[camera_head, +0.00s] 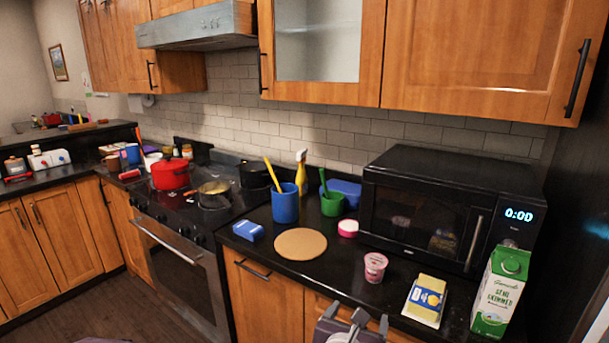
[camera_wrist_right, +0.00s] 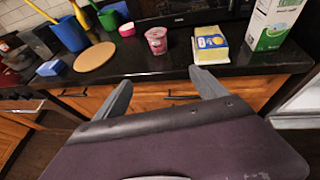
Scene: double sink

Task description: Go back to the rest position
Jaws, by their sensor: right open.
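My right gripper (camera_head: 357,320) is at the bottom of the head view, in front of the counter edge. In the right wrist view its two grey fingers (camera_wrist_right: 160,84) are spread apart with nothing between them. Beyond the fingers, on the counter, stand a pink yogurt cup (camera_head: 375,267), a yellow and white packet (camera_head: 426,301) and a green and white milk carton (camera_head: 500,291). The gripper touches none of them. My left gripper is not seen.
The black counter holds a round cork mat (camera_head: 300,244), blue cup (camera_head: 285,203), green cup (camera_head: 332,203), blue box (camera_head: 248,230) and microwave (camera_head: 435,208). A red pot (camera_head: 170,174) sits on the stove. Wooden cabinet fronts lie below the counter.

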